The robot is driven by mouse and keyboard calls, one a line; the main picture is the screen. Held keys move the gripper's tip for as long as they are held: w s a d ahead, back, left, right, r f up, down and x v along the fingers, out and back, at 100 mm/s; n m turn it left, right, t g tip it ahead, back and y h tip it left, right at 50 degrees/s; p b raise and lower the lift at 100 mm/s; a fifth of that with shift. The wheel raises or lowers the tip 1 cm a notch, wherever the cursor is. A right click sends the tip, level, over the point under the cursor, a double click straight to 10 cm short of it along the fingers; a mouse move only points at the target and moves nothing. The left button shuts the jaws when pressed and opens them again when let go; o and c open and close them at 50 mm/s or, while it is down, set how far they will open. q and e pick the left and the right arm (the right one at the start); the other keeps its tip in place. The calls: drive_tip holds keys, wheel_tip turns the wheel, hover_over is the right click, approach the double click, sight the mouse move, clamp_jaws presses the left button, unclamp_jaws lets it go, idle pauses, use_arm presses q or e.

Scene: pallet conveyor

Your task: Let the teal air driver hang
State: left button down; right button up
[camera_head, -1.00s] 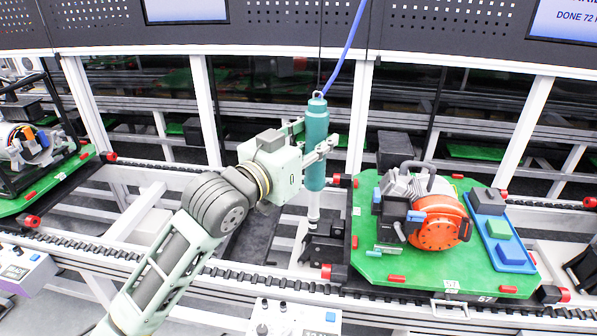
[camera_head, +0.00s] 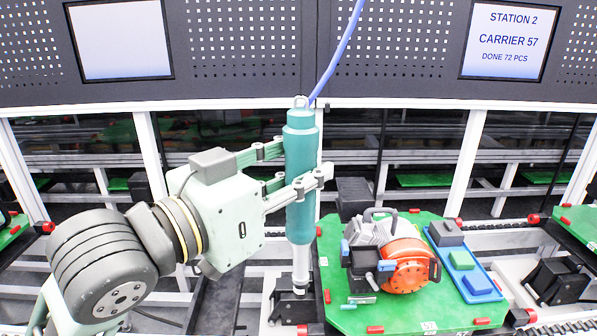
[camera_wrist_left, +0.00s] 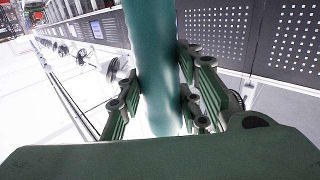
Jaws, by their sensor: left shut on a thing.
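The teal air driver (camera_head: 301,150) is upright in the head view, with a metal eye at its top and a pale shaft and tip below. A blue hose (camera_head: 340,52) runs up from its top end. My left gripper (camera_head: 302,172) comes in from the left and is shut around the driver's teal body at mid-height. The left wrist view shows the driver (camera_wrist_left: 154,70) between the finger pads of my left gripper (camera_wrist_left: 158,100). The driver's tip is in front of the conveyor, near the pallet's left edge. My right gripper is not in view.
A perforated panel (camera_head: 255,40) with screens stands behind. Black brackets (camera_head: 560,280) sit on the conveyor at right.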

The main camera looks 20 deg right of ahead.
use_arm(q)
drive_tip(key=shift+w+a+r+p, duration=0.1)
drive_tip(key=shift+r+p, duration=0.25)
drive_tip(key=shift+r, duration=0.75)
drive_tip(key=c, duration=1.7)
unclamp_jaws()
drive_tip(key=o, duration=0.5)
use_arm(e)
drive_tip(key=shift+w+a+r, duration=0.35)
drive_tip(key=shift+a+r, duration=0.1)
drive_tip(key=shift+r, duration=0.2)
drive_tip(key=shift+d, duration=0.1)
